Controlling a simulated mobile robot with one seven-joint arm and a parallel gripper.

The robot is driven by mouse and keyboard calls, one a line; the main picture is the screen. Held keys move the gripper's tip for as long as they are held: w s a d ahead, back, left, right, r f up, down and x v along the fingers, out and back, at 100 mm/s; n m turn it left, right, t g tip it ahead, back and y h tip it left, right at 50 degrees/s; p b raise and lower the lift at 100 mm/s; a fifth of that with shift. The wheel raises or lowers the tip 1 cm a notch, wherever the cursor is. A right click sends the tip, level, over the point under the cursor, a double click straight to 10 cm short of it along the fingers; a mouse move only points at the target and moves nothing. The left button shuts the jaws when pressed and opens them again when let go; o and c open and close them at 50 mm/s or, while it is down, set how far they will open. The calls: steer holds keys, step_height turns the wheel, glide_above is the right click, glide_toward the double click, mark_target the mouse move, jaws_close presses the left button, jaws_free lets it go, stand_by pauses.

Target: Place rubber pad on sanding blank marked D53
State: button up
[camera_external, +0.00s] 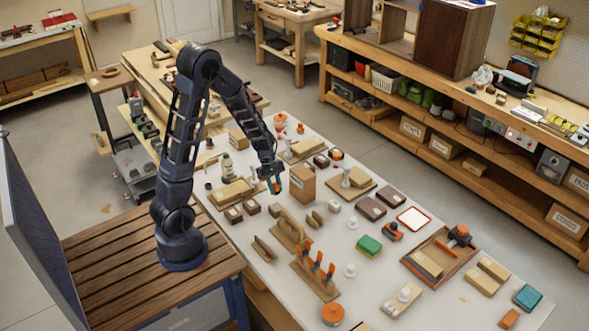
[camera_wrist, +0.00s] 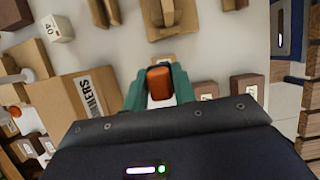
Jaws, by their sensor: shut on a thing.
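My gripper (camera_external: 275,186) is above the white table, just left of a cardboard box. In the wrist view its green fingers (camera_wrist: 160,88) are shut on a small orange-brown piece (camera_wrist: 160,82), which looks like the rubber pad. Small brown blocks with white labels lie below and beyond the fingers, one right of them (camera_wrist: 205,90) and one farther right (camera_wrist: 247,88). A pair of such blocks (camera_external: 234,214) (camera_external: 251,207) shows left of the gripper in the external view. I cannot read D53 on any label, so I cannot tell which block is the sanding blank.
The cardboard box (camera_external: 302,184) stands close beside my gripper and also fills the left of the wrist view (camera_wrist: 72,108). A wooden stand (camera_external: 290,228) and orange-handled tools (camera_external: 315,268) are in front. A white cube marked 40 (camera_wrist: 55,28) lies beyond the box.

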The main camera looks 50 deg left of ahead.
steer(key=shift+f, duration=4.1)
steer(key=o, duration=1)
steer(key=shift+f, duration=0.15)
steer(key=v, duration=1.2)
step_height(320, 180, up, 16)
steer(key=m+t+y, duration=0.1)
steer(key=m+t, duration=0.1)
steer(key=m, duration=0.7)
glide_above(278, 209)
steer(key=s+a, duration=0.1)
steer(key=s, duration=0.7)
steer(key=shift+s+d+r+m+t+y, duration=0.1)
steer(key=shift+s+r+m+t+y, duration=0.4)
steer(key=shift+s+r+m, duration=1.4)
steer(key=shift+s+d+r+m+t+y, duration=0.1)
steer(key=shift+s+r+m+t+y, duration=0.4)
steer(key=shift+s+r+m, duration=1.35)
steer(key=shift+s+d+r+m+t+y, duration=0.1)
steer(key=shift+s+r+m+t+y, duration=0.2)
steer(key=shift+s+r+m+y, duration=1.6)
steer(key=shift+s+f+n+h, duration=0.7)
steer(key=shift+s+n+h, duration=0.2)
steer(key=shift+n+h, duration=0.3)
